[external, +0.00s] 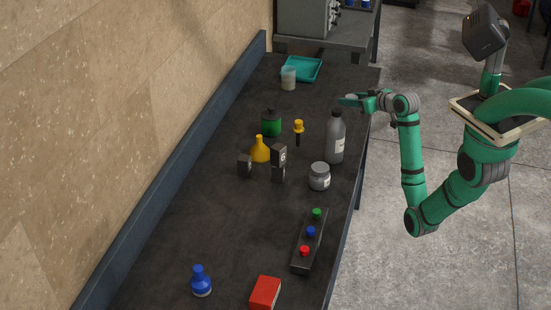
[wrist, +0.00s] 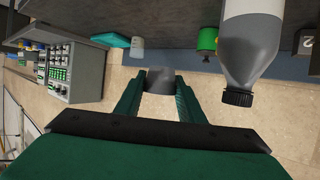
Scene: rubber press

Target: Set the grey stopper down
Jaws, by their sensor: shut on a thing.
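The grey stopper (wrist: 160,80) shows in the wrist view as a short grey piece between the two fingertips. My gripper (wrist: 160,88) is shut on it. In the external view my gripper (external: 350,100) reaches in over the right edge of the dark table (external: 200,215), held above its surface beyond the grey bottle. The stopper is too small to make out clearly there. The wrist view is upside down, with the table along the top.
The tall grey bottle (external: 335,140) stands close to my gripper. A green jar (external: 271,123), a yellow-topped tool (external: 298,130) and a yellow flask (external: 260,150) stand left of it. A beaker (external: 288,80) and teal tray (external: 302,68) are at the back.

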